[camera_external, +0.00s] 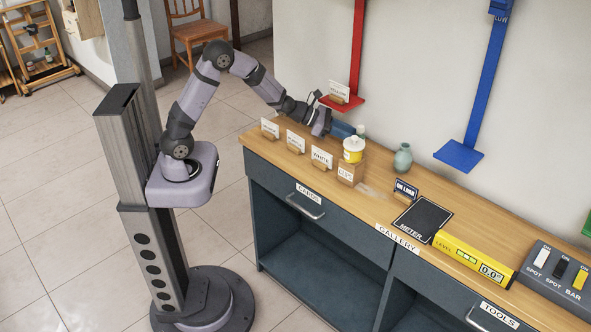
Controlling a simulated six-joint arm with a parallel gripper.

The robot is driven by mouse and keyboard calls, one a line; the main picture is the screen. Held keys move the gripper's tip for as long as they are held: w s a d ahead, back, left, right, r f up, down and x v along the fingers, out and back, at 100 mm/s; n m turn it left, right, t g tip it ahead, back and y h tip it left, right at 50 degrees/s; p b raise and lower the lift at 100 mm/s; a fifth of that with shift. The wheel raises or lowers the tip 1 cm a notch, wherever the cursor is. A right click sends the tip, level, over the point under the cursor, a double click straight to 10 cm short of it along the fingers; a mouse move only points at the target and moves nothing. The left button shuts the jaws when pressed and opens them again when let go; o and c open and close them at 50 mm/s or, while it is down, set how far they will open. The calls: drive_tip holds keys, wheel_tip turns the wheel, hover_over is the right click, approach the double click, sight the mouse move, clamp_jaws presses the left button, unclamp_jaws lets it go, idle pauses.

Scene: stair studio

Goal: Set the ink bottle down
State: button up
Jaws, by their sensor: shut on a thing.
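My gripper (322,121) is over the far left end of the wooden counter (376,204), near the wall and behind the row of small white cards. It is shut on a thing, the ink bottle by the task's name. The bottle is too small and too hidden by the jaws to make out clearly. I cannot tell whether it touches the counter. A blue item (343,130) shows just right of the jaws.
A red shelf bracket (343,102) hangs close by the gripper. A black mat (422,218) and yellow level (474,258) lie further right.

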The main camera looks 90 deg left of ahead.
drive_tip(key=shift+w+d, duration=0.35)
drive_tip(key=shift+w+d, duration=0.25)
drive_tip(key=shift+d, duration=0.05)
drive_tip(key=shift+w+d, duration=0.9)
drive_tip(key=shift+w+d+f+b, duration=0.15)
drive_tip(key=shift+f+b, duration=0.25)
drive_tip(key=shift+f, duration=0.3)
drive_tip(key=shift+f, duration=0.2)
drive_tip(key=o, duration=1.1)
